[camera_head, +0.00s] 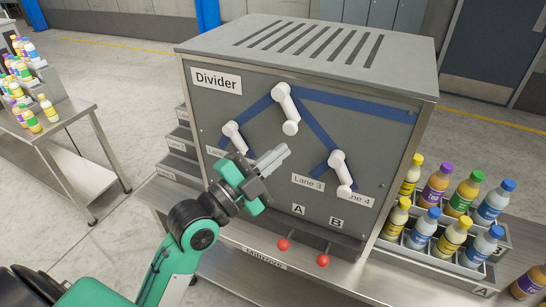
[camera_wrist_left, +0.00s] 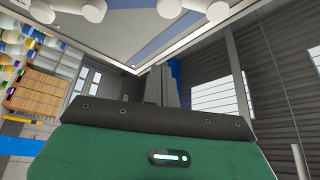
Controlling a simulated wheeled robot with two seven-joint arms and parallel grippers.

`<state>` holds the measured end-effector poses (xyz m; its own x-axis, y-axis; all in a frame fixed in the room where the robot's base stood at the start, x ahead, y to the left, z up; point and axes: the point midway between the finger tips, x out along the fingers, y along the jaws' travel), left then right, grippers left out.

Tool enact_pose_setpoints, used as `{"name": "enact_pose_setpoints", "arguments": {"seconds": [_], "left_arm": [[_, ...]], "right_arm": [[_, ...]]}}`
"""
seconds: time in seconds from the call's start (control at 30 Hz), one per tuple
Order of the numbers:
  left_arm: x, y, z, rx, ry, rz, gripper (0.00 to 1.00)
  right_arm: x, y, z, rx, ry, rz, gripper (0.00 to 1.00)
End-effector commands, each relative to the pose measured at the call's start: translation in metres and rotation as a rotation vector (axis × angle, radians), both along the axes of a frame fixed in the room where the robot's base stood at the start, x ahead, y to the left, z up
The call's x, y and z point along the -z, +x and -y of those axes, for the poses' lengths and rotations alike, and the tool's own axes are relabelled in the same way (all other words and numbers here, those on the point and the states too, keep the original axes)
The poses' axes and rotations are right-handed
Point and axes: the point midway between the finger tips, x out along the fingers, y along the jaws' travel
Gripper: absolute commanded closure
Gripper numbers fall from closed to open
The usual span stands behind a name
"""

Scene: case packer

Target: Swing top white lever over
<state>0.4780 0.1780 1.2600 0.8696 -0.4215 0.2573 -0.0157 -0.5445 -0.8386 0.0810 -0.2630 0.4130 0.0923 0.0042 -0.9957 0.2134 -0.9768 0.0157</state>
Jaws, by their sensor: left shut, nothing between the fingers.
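The top white lever (camera_head: 286,105) is on the upper middle of the grey Divider panel (camera_head: 245,105). Its upper end is at the meeting of the blue strips, and it hangs down, tilted slightly right. A lower left white lever (camera_head: 236,138) and a lower right white lever (camera_head: 341,170) sit below it, both also leaning down-right. My left gripper (camera_head: 282,152) is shut and empty, in front of the panel, below the top lever and apart from it. Its closed fingers (camera_wrist_left: 161,86) show in the left wrist view, with white lever parts (camera_wrist_left: 82,9) at the top edge. My right gripper is out of view.
Two red-knobbed levers (camera_head: 283,244) stick out below the panel. Bottle crates (camera_head: 425,257) stand at right. A steel table (camera_head: 65,150) with bottles is at left. The space before the panel's right half is free.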

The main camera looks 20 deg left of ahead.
Motion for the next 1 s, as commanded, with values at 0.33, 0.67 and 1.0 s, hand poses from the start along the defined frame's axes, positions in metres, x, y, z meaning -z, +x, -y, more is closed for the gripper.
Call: {"name": "enact_pose_setpoints", "arguments": {"seconds": [0.33,0.67,1.0], "left_arm": [[-0.018,0.04,0.019,0.0,-0.007,-0.003,1.0],[-0.012,0.079,0.021,-0.001,0.001,-0.007,1.0],[0.0,0.082,0.004,0.001,-0.001,-0.005,1.0]], "right_arm": [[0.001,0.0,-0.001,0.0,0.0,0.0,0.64],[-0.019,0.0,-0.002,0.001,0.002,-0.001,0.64],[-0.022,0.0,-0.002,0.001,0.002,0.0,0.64]]}}
